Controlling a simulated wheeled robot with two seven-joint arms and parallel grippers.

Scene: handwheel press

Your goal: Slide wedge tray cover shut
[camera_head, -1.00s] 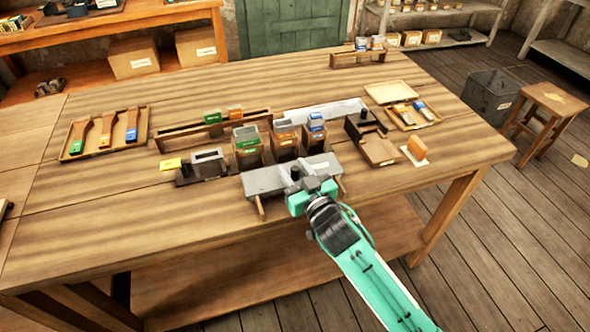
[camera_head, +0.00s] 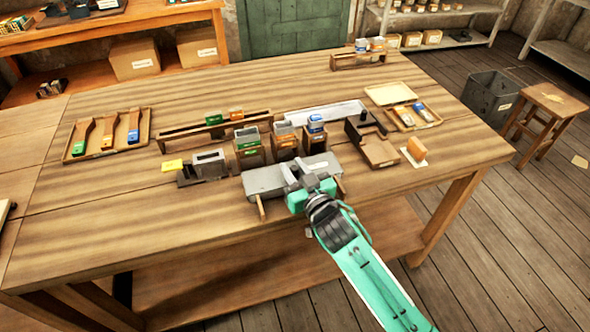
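A shallow wooden tray (camera_head: 433,122) at the right back of the bench holds an orange and a blue wedge-like piece. A pale flat panel (camera_head: 390,93), which looks like its cover, lies just behind it, leaving the pieces uncovered. My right gripper (camera_head: 294,169) is at the bench's front, over the grey plate (camera_head: 262,182) on wooden legs, well left of and nearer than the tray. Its two fingers look spread apart, with nothing clearly held; they hide part of the plate. My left gripper is out of view.
Several block holders (camera_head: 249,149) stand just behind the gripper. A wooden fixture with a dark lever (camera_head: 378,151) and an orange block (camera_head: 417,148) stand between it and the tray. The front right bench top (camera_head: 440,163) is mostly clear.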

